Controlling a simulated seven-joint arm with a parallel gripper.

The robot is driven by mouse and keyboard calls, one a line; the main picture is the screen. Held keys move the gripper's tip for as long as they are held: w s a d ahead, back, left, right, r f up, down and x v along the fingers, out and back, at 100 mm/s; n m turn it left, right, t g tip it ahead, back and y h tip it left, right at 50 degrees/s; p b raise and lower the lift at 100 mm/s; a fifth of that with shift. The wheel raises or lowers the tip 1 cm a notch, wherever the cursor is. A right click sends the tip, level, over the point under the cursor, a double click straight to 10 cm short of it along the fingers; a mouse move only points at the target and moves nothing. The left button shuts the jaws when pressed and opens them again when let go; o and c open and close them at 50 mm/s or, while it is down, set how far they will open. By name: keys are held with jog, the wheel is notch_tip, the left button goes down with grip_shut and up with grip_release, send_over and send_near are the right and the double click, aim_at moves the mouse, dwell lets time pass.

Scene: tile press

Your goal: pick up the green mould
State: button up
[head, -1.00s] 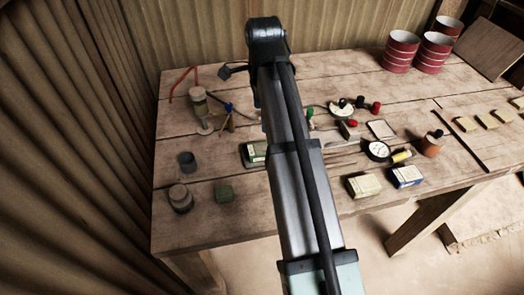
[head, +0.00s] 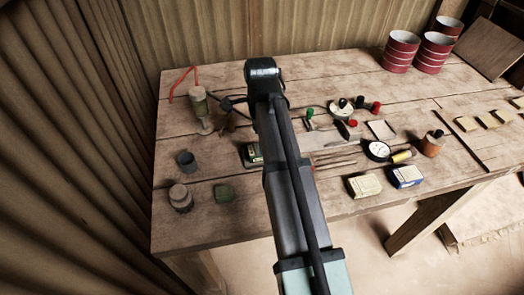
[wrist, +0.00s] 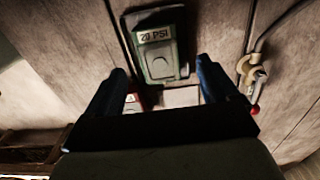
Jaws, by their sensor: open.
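The green mould (wrist: 160,62) is a grey-green block with a dark edge and a "20 PSI" label. In the wrist view it lies beyond my fingertips, roughly between their lines and nearer the top. In the head view the green mould (head: 254,152) lies on the bench, partly hidden by my arm. My gripper (wrist: 160,82) is open, with a dark finger on each side and nothing held. In the head view my arm hides the fingertips.
Boxes (head: 364,186) and a round gauge (head: 378,150) lie to the right. Red tins (head: 401,52) stand at the back.

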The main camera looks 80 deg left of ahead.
jog(key=shift+w+d+f, duration=0.1)
jog(key=shift+w+f, duration=0.05)
jog(key=shift+f, duration=2.2)
jog(key=c, duration=1.4)
